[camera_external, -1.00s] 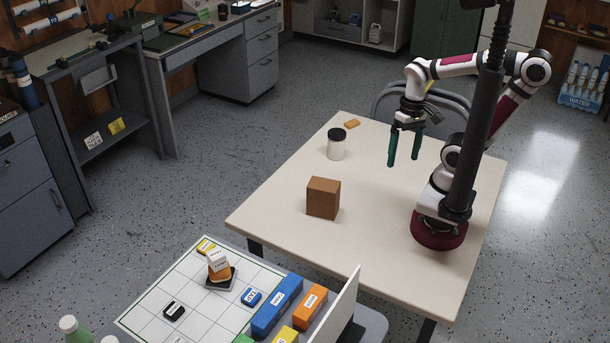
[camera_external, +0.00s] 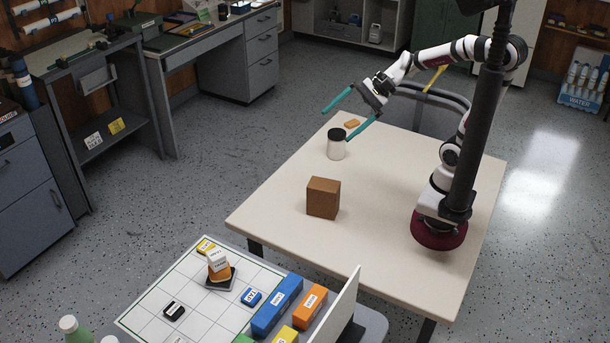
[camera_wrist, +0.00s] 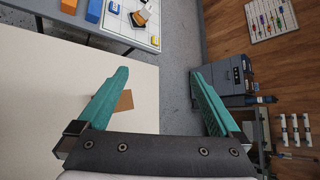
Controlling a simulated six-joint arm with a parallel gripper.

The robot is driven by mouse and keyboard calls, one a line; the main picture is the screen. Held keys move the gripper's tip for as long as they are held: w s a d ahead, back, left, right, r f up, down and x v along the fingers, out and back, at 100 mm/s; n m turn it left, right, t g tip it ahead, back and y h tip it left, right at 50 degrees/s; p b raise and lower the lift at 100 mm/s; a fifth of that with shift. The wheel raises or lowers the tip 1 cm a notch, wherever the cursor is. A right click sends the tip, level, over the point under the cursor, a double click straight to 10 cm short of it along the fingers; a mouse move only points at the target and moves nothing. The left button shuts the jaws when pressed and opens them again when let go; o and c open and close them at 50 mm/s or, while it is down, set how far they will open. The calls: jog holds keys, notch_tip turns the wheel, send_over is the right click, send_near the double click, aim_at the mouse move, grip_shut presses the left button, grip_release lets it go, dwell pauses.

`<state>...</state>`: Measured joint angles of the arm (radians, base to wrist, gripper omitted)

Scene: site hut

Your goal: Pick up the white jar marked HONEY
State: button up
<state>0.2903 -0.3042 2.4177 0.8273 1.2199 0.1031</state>
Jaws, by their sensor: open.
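A white jar with a black lid (camera_external: 336,149) stands upright near the far left edge of the cream table. No lettering can be read on it from here. My gripper (camera_external: 337,124) is wide open and empty, its teal fingers pointing left and down. In the external view it appears above and behind the jar, with one fingertip close to the lid in the picture; I cannot tell the true gap. The jar does not show there.
A brown box (camera_external: 323,198) stands on the table (camera_external: 400,240), nearer the camera than the jar. It shows partly behind a finger in the wrist view (camera_wrist: 125,101). A gridded board (camera_external: 190,280) with blocks is in front.

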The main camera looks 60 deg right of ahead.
jog(key=w+d+m+t, duration=0.4)
jog(key=w+d+m, duration=0.1)
jog(key=w, duration=0.1)
jog(key=m+t+h, duration=0.3)
jog(key=m+h, duration=0.9)
jog(key=m, duration=0.6)
send_over(344, 141)
jog(key=s, duration=0.2)
notch_tip(344, 141, down, 5)
jog(key=shift+n, duration=0.4)
jog(key=f, duration=1.4)
jog(key=w+f, duration=0.1)
jog(key=f, duration=0.6)
jog(key=shift+a, duration=0.1)
jog(key=x, duration=0.7)
jog(key=shift+w+a+f, duration=0.1)
jog(key=shift+w+f, duration=0.1)
jog(key=shift+f, duration=0.2)
grip_shut()
jog(key=shift+r, duration=0.1)
